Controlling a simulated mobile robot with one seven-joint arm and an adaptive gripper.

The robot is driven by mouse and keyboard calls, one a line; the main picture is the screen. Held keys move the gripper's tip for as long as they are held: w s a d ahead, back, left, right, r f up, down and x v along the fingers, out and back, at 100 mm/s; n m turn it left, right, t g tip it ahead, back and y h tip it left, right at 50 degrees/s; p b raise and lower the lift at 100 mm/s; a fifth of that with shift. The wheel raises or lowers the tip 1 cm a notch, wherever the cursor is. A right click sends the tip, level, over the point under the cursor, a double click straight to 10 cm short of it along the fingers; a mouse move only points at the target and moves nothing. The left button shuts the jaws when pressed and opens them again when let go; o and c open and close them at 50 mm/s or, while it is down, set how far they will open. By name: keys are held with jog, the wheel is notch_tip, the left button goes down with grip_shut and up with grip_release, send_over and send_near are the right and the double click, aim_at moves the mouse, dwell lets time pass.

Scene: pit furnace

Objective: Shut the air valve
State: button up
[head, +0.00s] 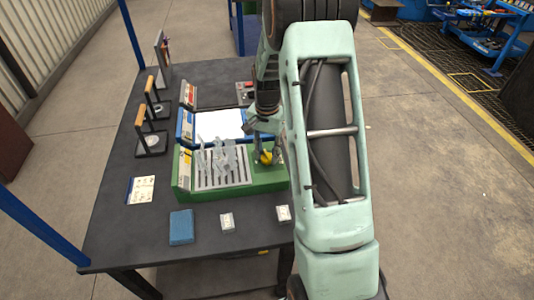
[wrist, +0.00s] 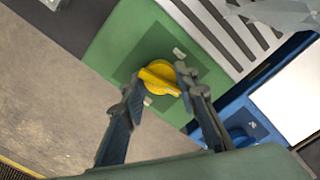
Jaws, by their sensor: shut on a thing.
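The air valve is a yellow knob (wrist: 158,75) on a dark green panel of the green unit (wrist: 120,52). It also shows in the head view (head: 266,158), partly hidden by my gripper. My gripper (wrist: 157,83) has one fingertip on each side of the knob and is shut on it. In the head view my gripper (head: 264,150) comes down from above at the unit's right end. The knob's ridge lies aslant in the wrist view. Two small pale labels lie on the panel beside the knob; their text is too small to read.
The green unit's slotted grate (head: 221,181) holds grey pieces left of the valve. A blue unit (head: 186,124) with a white surface stands behind. Wooden-handled stands (head: 151,142) line the table's left. A blue block (head: 181,227) and small white boxes (head: 227,221) lie in front.

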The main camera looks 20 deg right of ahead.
aim_at(267, 154)
jog(key=n, duration=0.4)
jog(key=shift+n, duration=0.3)
jog(key=n, duration=0.3)
jog(key=shift+n, duration=0.4)
jog(key=n+p, duration=0.1)
jog(key=n, duration=0.2)
jog(key=shift+n+p, duration=0.3)
jog(key=shift+n, duration=1.8)
jog(key=shift+o, duration=0.2)
jog(key=o, duration=1.1)
notch_tip(267, 154, up, 12)
jog(key=shift+r, duration=0.1)
